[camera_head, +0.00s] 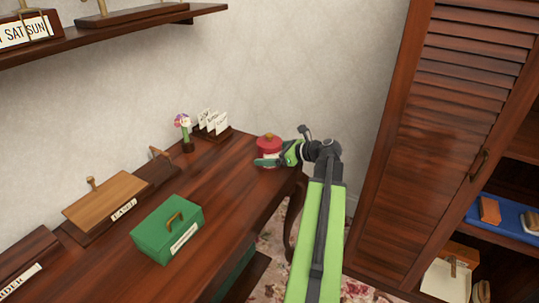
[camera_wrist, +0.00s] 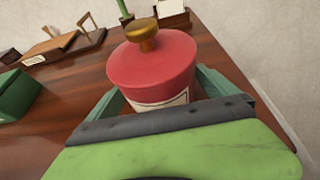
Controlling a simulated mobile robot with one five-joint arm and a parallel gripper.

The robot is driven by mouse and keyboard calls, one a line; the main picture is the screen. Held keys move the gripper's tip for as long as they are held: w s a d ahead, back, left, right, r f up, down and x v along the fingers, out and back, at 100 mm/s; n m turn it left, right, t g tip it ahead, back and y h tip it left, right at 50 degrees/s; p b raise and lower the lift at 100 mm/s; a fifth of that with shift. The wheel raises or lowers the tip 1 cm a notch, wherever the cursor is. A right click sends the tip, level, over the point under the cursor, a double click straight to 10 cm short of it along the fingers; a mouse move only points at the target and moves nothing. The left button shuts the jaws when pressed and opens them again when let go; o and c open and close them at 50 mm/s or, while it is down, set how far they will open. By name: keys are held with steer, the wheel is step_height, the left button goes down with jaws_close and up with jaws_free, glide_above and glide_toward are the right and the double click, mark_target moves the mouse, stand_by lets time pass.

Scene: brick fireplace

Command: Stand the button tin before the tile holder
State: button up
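A round red tin (camera_head: 268,143) with a gold knob and a pale label stands near the far right corner of the desk; I take it as the button tin. It fills the middle of the wrist view (camera_wrist: 152,68). My gripper (camera_head: 279,157) is at the tin, with one green finger on each side of it in the wrist view (camera_wrist: 160,98). Whether both fingers press on it cannot be made out. The label is partly hidden by my gripper. A dark rack with upright white tiles (camera_head: 213,122), apparently the tile holder, stands at the desk's back, left of the tin.
A small flower in a green vase (camera_head: 184,131) stands left of the rack. A green box (camera_head: 168,228) and a wooden lidded stand (camera_head: 105,199) are further left. The desk (camera_head: 222,178) is clear before the rack. A louvred cabinet (camera_head: 437,130) stands right.

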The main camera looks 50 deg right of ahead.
steer(key=shift+s+r+p, duration=0.15)
steer(key=shift+r+p, duration=0.2)
steer(key=p+v, duration=0.4)
steer(key=v, duration=0.7)
steer(key=shift+s, duration=0.35)
steer(key=shift+d, duration=0.15)
